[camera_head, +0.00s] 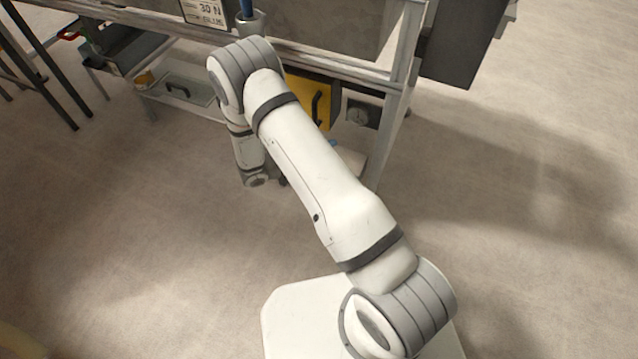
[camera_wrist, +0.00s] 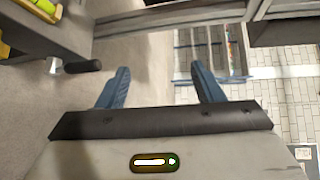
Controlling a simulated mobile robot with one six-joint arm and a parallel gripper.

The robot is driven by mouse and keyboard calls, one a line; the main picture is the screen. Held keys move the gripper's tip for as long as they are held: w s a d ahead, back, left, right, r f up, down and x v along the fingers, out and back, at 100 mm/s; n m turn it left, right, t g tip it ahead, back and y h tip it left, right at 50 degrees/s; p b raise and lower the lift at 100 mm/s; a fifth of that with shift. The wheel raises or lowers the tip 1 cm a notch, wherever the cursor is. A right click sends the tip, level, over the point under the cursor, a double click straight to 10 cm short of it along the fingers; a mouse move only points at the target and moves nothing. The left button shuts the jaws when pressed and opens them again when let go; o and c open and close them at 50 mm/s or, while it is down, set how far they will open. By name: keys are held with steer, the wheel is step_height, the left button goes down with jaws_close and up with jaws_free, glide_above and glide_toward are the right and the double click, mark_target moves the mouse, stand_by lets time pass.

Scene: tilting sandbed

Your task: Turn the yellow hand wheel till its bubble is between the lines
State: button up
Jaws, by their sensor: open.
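In the wrist view my gripper (camera_wrist: 160,70) shows as two blue fingers, spread wide apart with nothing between them. At the upper left corner is a yellow part with a bright green vial (camera_wrist: 45,7), cut off by the frame edge. I cannot tell where its bubble lies or whether any lines are on it. A dark handle (camera_wrist: 82,66) on a pale stub sits left of my fingers, apart from them. I cannot make out a whole yellow hand wheel in either view. In the head view my own arm hides my fingers.
A grey tray (camera_head: 185,90) is at left. The floor (camera_head: 520,240) at right is clear.

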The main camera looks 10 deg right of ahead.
steer(key=a+f+n+t+y+b, duration=0.1)
steer(key=a+f+n+t+y, duration=0.15)
steer(key=f+n+t, duration=0.5)
steer(key=a+f+n+t+y+b, duration=0.15)
steer(key=a+f+n, duration=0.25)
steer(key=f+n, duration=0.75)
steer(key=w+d+f+m+b, duration=0.2)
steer(key=w+d, duration=0.2)
steer(key=w, duration=0.1)
steer(key=shift+w+d+f+t+h, duration=0.25)
steer(key=shift+d+f+t+h, duration=0.05)
steer(key=shift+d+f, duration=0.1)
